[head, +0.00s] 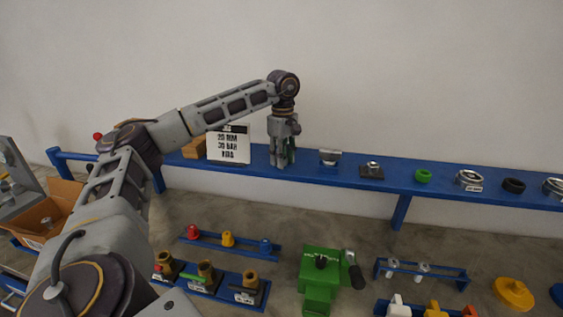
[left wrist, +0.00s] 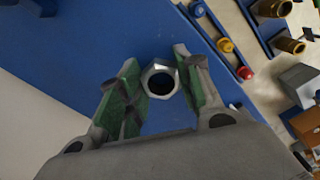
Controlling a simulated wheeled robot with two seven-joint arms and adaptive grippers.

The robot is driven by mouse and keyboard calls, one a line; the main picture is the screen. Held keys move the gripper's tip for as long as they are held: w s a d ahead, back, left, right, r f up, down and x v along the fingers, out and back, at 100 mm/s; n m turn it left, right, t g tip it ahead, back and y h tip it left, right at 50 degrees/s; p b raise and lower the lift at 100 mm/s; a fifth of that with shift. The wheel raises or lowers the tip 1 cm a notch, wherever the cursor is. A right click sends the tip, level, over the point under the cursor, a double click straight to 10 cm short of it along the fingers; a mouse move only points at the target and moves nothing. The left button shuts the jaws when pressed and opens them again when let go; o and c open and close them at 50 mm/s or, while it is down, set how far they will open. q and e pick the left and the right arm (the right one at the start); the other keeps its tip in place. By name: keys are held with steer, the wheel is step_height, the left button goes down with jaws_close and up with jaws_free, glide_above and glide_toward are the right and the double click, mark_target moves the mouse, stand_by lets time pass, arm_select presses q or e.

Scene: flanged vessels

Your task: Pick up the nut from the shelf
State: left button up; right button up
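The nut (left wrist: 160,79) is a silver hexagonal ring with a dark hole, lying on the blue shelf (left wrist: 95,45). My left gripper (left wrist: 157,75) is open, with one green-padded finger on each side of the nut in the left wrist view. I cannot tell whether either finger touches it. In the head view my left gripper (head: 283,163) points straight down at the blue shelf (head: 400,184), just right of the white sign, and the nut is hidden there behind the fingers. My right gripper is not in view.
A white sign (head: 229,144) stands close on the left. A metal fitting (head: 329,157), a small fitting on a dark plate (head: 372,170) and a green ring (head: 423,176) sit to the right on the shelf. A green vise-like device (head: 320,272) stands below.

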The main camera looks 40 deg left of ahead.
arm_select(q)
steer(key=c, duration=0.3)
steer(key=shift+r, duration=0.1)
steer(key=shift+r, duration=0.8)
step_height(320, 180, up, 6)
steer(key=shift+r, duration=1.1)
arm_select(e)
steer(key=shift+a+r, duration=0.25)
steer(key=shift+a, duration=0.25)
